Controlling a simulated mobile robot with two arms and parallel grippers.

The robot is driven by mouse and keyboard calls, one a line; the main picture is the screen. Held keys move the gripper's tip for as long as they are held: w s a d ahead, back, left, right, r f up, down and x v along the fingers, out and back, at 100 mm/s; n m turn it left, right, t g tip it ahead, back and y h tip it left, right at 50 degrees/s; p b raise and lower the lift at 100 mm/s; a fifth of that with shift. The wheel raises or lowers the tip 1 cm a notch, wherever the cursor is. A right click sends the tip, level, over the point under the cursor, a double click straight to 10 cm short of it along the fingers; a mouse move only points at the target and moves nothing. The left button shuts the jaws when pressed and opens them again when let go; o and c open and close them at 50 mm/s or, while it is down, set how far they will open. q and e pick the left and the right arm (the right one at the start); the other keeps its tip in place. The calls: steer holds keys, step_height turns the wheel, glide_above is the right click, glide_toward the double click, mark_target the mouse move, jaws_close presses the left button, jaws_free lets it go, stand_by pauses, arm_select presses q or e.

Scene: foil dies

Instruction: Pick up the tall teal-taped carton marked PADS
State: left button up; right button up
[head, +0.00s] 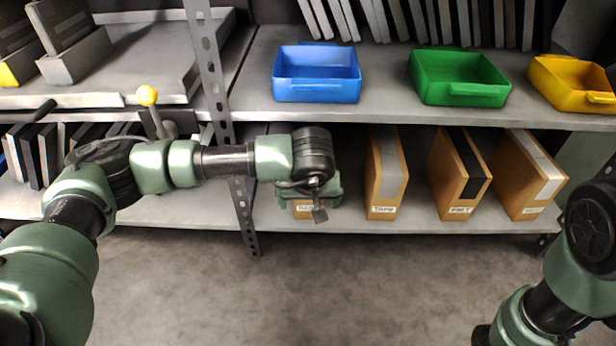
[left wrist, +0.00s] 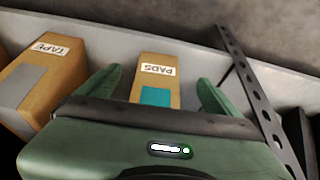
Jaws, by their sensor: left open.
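The carton marked PADS (left wrist: 155,82) stands on the lower shelf, and its label and teal tape show in the left wrist view. In the head view only a bit of the carton (head: 301,214) shows, with the rest hidden behind my left gripper (head: 319,197). In the left wrist view my left gripper (left wrist: 159,80) is open, one finger on each side of the carton with a gap at both sides. I cannot tell how far the fingertips are from it in depth. My right gripper is out of view; only part of the right arm shows.
The TAPE carton (head: 386,175) stands right of PADS in the head view, then two more cartons (head: 459,180) (head: 526,175). Blue (head: 317,90), green (head: 458,94) and yellow (head: 574,98) bins sit on the shelf above. A perforated post (head: 214,80) stands left of PADS.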

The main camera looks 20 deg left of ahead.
mark_target(302, 209)
arm_select(q)
steer(key=w+a+f+b, duration=0.2)
steer(key=w+b, duration=0.4)
steer(key=shift+f, duration=0.35)
steer(key=shift+w+r, duration=0.1)
jaws_close()
